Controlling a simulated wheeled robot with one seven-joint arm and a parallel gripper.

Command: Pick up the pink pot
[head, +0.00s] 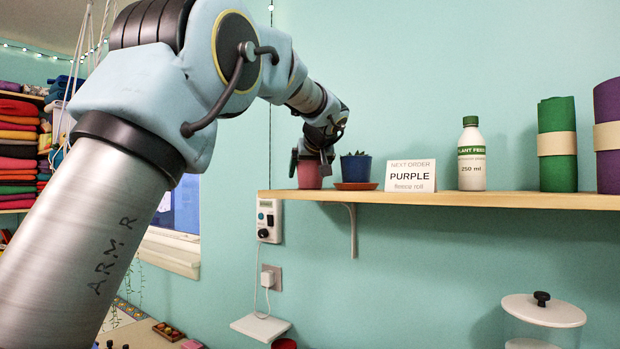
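The pink pot (309,175) stands at the left end of the wooden wall shelf (450,199). My gripper (318,158) is at the pot's top, pointing down, and covers its rim and upper part. A dark finger overlaps the pot's right side. I cannot tell whether the fingers touch the pot or whether they are closed on it. The pot looks upright, with its base at the shelf surface.
Close to the right is a blue pot (355,168) with a small plant on a terracotta saucer (353,186). Further right stand a sign card (410,175), a plant feed bottle (471,156), and green (557,172) and purple (608,165) rolls. A control box (268,221) hangs below the shelf's left end.

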